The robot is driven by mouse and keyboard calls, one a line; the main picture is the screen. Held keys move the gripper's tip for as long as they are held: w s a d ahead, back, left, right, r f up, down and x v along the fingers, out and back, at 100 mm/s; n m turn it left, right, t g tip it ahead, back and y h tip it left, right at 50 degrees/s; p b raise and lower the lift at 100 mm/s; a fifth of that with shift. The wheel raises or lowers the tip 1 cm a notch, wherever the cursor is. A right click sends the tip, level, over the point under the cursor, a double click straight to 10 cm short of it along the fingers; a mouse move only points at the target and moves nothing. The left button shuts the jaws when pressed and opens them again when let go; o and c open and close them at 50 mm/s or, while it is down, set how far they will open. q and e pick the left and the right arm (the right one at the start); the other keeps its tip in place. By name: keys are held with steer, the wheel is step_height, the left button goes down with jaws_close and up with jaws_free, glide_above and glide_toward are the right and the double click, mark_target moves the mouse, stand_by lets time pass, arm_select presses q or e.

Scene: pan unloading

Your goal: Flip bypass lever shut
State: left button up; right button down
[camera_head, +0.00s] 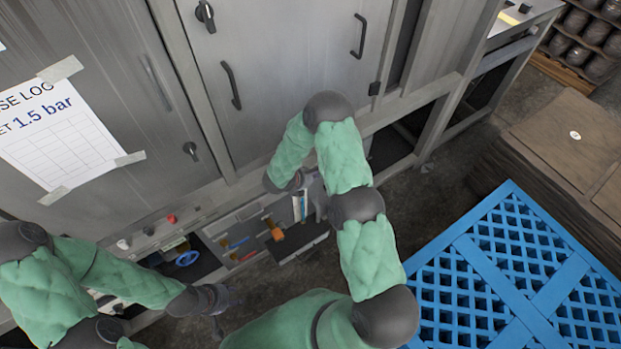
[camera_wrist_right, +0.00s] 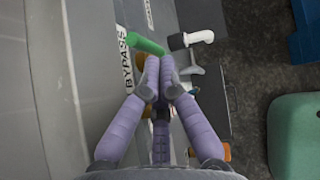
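The green bypass lever (camera_wrist_right: 145,45) shows in the right wrist view beside a white label (camera_wrist_right: 126,60) reading "BYPASS". It lies slightly tilted across the picture. My right gripper (camera_wrist_right: 161,75) has its purple fingers drawn together, with the tips just below the lever. I cannot tell whether the tips touch it. I see nothing clearly held between them. In the head view my right arm hides the lever and most of that gripper. My left gripper (camera_head: 222,300) hangs low at the left, apart from the panel; its fingers are too small and dark to read.
A white elbow pipe with a black collar (camera_wrist_right: 180,41) is right of the lever. An open lower bay holds a blue handwheel (camera_head: 187,258) and an orange part (camera_head: 277,234). Grey cabinets stand behind. A blue pallet (camera_head: 500,270) lies at right, with bare floor between.

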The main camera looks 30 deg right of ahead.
stand_by(0.4)
steer(key=shift+d+r+y, duration=0.15)
steer(key=shift+d+y, duration=0.05)
steer(key=shift+y, duration=0.1)
